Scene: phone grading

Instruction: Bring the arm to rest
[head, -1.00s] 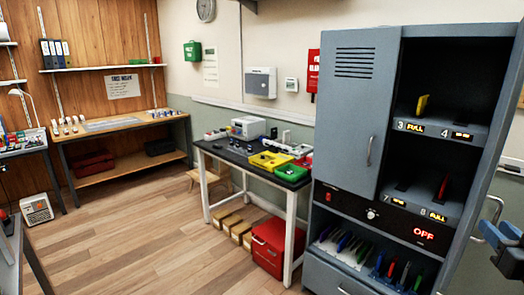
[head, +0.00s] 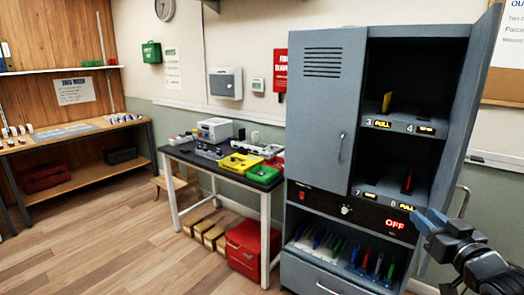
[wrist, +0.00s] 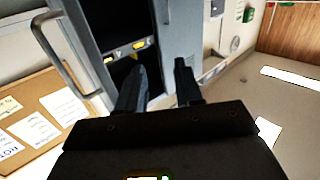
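My gripper (head: 432,222) is at the right of the head view, in front of the right side of the grey cabinet (head: 326,110). In the wrist view my gripper (wrist: 160,75) shows two dark fingers standing apart with nothing between them. It is open and empty. The cabinet's open bay and a grey door handle (wrist: 62,55) lie beyond the fingers, apart from them.
The cabinet's right door stands open, with a yellow phone (head: 386,102) and a red phone (head: 407,181) in its bays. A black-topped table (head: 192,157) with a yellow tray (head: 240,162) and a green tray (head: 263,174) stands left of it. The wooden floor (head: 120,245) is clear at left.

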